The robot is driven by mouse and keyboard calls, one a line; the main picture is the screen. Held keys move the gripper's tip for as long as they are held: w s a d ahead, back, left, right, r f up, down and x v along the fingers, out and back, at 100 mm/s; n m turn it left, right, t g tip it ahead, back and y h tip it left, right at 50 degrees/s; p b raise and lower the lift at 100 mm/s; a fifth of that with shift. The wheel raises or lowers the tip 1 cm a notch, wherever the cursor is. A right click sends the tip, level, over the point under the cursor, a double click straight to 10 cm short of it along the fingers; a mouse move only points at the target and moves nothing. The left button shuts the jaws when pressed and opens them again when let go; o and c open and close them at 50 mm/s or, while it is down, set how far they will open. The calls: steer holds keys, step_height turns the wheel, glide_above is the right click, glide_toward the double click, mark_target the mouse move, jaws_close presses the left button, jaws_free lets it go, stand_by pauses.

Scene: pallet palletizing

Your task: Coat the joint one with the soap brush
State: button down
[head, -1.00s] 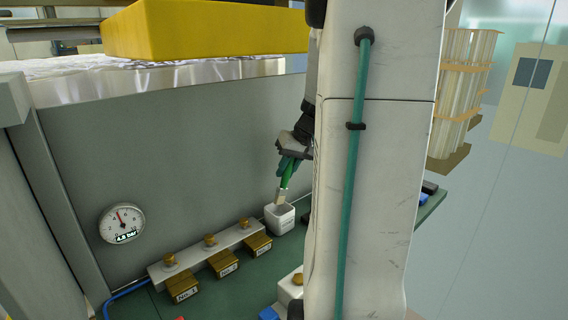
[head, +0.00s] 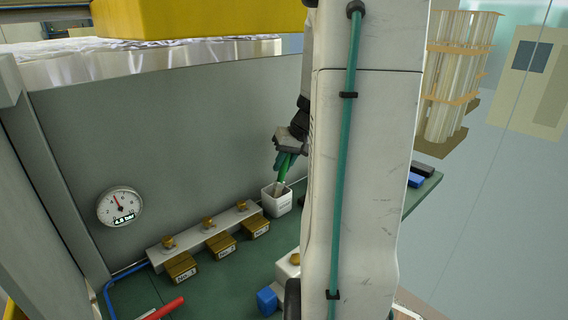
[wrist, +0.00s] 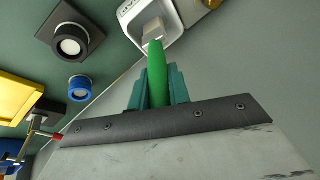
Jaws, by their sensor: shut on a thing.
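My gripper (head: 285,158) is shut on the green handle of the soap brush (head: 284,170). In the wrist view, the teal fingers of my gripper (wrist: 158,90) close around the brush handle (wrist: 157,70). The brush head points down into a white cup (head: 278,203), with its tip hidden inside; the cup also shows in the wrist view (wrist: 171,38). Three brass joints stand in a row on a pale block. The joint at the tag "No. 1" (head: 168,243) is the leftmost, then a middle joint (head: 209,222) and one nearest the cup (head: 242,205).
A pressure gauge (head: 120,206) reading 4.8 bar is on the grey panel (head: 200,120). A blue hose (head: 112,282) runs at left. A red handle (head: 165,309) and blue block (head: 267,301) are at the front. My arm hides the bench's right part.

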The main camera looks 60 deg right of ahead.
steer(key=shift+f, duration=0.65)
stand_by(1.4)
steer(key=shift+r, duration=3.55)
steer(key=shift+s, duration=0.1)
